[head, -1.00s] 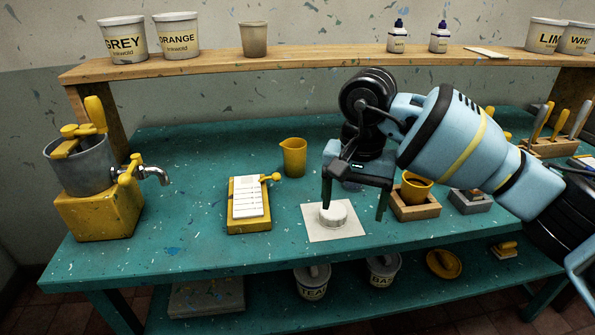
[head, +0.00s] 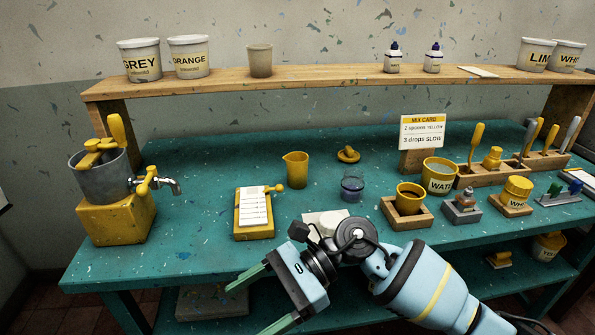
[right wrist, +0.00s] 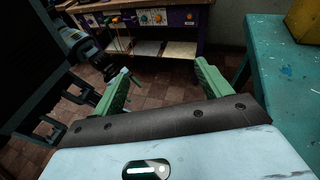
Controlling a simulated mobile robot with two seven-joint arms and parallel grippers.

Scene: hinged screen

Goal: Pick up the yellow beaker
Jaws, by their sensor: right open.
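The yellow beaker (head: 295,170), a small cup with a pouring lip, stands upright on the teal bench, left of the middle in the head view. My right gripper (head: 250,308) is at the bench's front edge, nearer the camera than the beaker and lower in the picture, pointing left. Its green fingers are spread and empty. In the right wrist view the two fingers (right wrist: 162,80) stand wide apart with only floor and a far bench between them; the beaker is not in that view. My left gripper is not seen in the head view.
A yellow-based tap pot (head: 105,215) stands left of a keyed yellow block (head: 254,222). A glass jar (head: 352,188) and yellow lid (head: 347,155) are right of the beaker. My arm partly hides a white tile (head: 318,217). A boxed yellow cup (head: 409,197) stands further right.

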